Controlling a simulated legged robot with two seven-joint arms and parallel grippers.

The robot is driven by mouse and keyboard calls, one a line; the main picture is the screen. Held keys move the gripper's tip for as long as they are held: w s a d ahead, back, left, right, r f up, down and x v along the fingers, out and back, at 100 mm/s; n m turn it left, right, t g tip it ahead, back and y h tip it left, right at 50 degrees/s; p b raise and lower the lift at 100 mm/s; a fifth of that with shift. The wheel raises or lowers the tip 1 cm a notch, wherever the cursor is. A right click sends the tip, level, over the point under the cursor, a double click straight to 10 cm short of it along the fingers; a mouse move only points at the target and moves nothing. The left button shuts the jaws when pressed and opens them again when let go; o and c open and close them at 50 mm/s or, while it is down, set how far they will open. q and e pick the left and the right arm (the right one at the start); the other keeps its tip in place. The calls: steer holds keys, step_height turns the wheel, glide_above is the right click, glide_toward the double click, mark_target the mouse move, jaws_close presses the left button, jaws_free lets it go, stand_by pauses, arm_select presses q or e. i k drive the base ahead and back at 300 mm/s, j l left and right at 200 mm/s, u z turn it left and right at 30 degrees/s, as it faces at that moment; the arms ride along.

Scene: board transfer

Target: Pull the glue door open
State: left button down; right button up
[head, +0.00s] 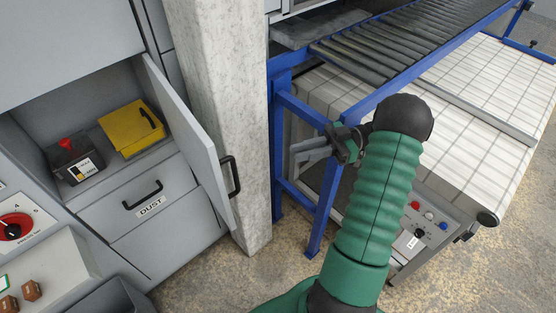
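A grey cabinet door (187,139) with a black bar handle (230,176) stands swung open, hinged on the right of an open compartment. I see no glue label on it from this side. Inside the compartment are a yellow case (131,128) and a dark box with a red knob (75,161). My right gripper (296,153) is to the right of the door handle, apart from it, past the concrete pillar. Its grey fingers point left, look spread and hold nothing. My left gripper is out of view.
A concrete pillar (226,100) stands close behind the door. A drawer labelled DUST (140,197) is below the compartment. A blue-framed roller conveyor (400,42) and tiled-top machine (500,110) fill the right. A red-knob panel (14,226) is at left.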

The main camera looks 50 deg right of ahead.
mark_target(199, 149)
steer(key=i+j+z, duration=0.1)
steer(key=j+z, duration=0.4)
steer(key=j, duration=0.35)
steer(key=j+z, duration=0.5)
steer(key=j, duration=0.3)
